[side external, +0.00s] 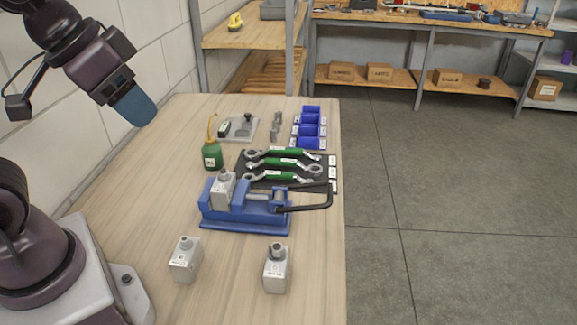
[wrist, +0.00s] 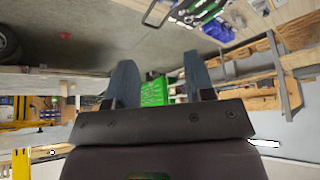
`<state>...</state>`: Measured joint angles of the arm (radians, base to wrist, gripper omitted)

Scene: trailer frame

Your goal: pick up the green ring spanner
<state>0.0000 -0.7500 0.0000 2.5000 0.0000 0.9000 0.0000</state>
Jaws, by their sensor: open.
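Three green-handled spanners lie side by side on a dark mat (side external: 243,181) on the wooden table: a far one (side external: 292,152), a middle one (side external: 270,162) and a near one (side external: 270,177). Ring-shaped ends show on some of them, but the exact end shapes are too small to tell apart. Green handles also show at the top of the wrist view (wrist: 208,12). My gripper (side external: 136,106) is raised at the upper left, well apart from the spanners. In the wrist view its two blue fingers (wrist: 160,78) are apart, with nothing held between them.
A blue vise (side external: 245,217) holding a grey block stands just in front of the mat, its black handle reaching right. A green oil can (side external: 212,154) stands left of the mat. Two grey blocks (side external: 185,260) (side external: 277,270) stand nearer.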

